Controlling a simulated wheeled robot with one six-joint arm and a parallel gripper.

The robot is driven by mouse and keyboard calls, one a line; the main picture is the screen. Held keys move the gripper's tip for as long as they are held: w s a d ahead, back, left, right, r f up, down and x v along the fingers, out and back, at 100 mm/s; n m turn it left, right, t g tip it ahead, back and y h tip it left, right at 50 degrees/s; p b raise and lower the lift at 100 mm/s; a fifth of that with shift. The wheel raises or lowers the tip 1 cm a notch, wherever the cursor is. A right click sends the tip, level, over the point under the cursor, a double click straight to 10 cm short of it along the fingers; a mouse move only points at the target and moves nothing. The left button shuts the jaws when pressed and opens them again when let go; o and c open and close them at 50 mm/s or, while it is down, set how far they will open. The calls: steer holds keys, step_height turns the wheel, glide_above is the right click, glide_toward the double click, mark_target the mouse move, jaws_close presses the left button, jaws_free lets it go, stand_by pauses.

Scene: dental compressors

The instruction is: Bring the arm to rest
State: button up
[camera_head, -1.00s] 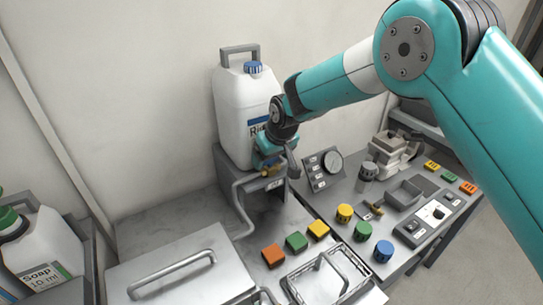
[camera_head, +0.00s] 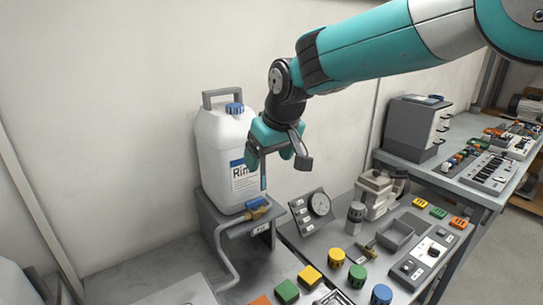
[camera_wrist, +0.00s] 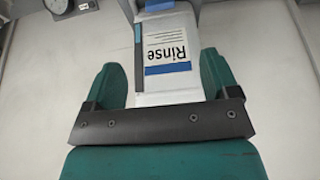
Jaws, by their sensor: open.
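My gripper (camera_head: 277,165) is open and empty in the head view. It hangs in the air to the right of the white Rinse jug (camera_head: 222,160), above the brass valve with a blue handle (camera_head: 256,208). In the wrist view my gripper's teal fingers (camera_wrist: 162,85) are spread apart, with the Rinse jug (camera_wrist: 168,60) showing beyond them and nothing held between them. The jug stands upright on a grey stand (camera_head: 215,222).
A gauge panel (camera_head: 312,208), coloured knobs and blocks, and a grey tray (camera_head: 395,235) cover the bench at the lower right. A grey machine (camera_head: 412,128) stands on a further bench at right. The wall space above the jug is clear.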

steer(key=shift+v, duration=0.95)
